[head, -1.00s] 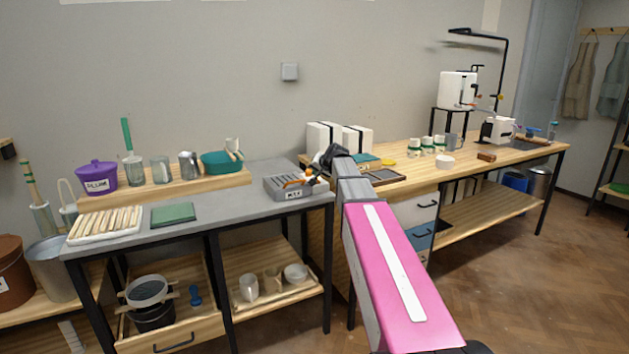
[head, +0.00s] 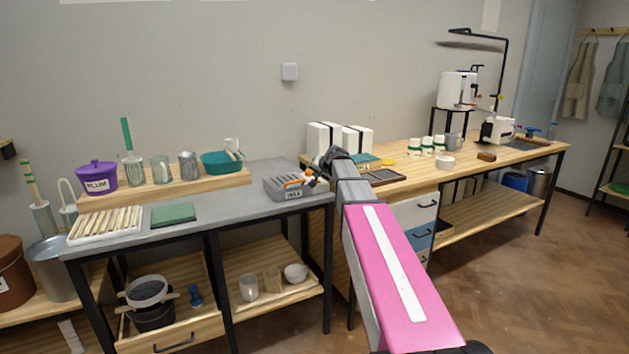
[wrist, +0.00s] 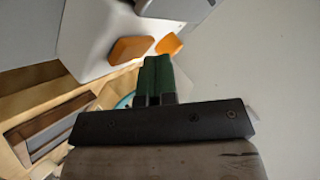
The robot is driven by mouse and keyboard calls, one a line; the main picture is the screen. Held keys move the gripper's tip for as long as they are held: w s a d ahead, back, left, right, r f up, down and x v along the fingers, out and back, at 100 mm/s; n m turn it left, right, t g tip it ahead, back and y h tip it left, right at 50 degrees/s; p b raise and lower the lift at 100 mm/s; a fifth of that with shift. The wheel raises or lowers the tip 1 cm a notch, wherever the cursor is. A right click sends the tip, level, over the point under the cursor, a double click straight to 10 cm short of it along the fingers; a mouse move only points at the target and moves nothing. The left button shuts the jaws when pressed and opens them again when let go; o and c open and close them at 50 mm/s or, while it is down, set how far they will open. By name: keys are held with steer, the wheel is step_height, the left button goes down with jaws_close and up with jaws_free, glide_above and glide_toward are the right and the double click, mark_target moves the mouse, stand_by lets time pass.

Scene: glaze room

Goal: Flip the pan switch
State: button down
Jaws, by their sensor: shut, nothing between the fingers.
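A grey box with a white label (head: 285,187) sits at the right end of the grey bench, with small orange parts at its right side. The label is too small to read, and I cannot tell for sure that this is the pan switch. In the wrist view, two orange pieces (wrist: 131,49) lie against a pale grey surface (wrist: 88,40), just beyond my fingers. My gripper (wrist: 157,72) is shut and empty, its dark green fingers together. I cannot tell whether they touch the orange pieces. In the head view my dark wrist covers the area right of the box.
White boxes (head: 323,138) stand behind my wrist. A teal tub (head: 222,162), a purple pot (head: 97,178) and several cups stand on the raised wooden shelf.

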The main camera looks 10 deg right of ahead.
stand_by(0.5)
steer(key=shift+s+r, duration=0.15)
steer(key=shift+r, duration=0.55)
steer(key=shift+s+d+r, duration=0.1)
steer(key=shift+s+r, duration=0.05)
steer(key=shift+r, duration=1.1)
steer(key=shift+s+d+r, duration=0.1)
steer(key=shift+s+r, duration=0.05)
steer(key=shift+r, duration=1.1)
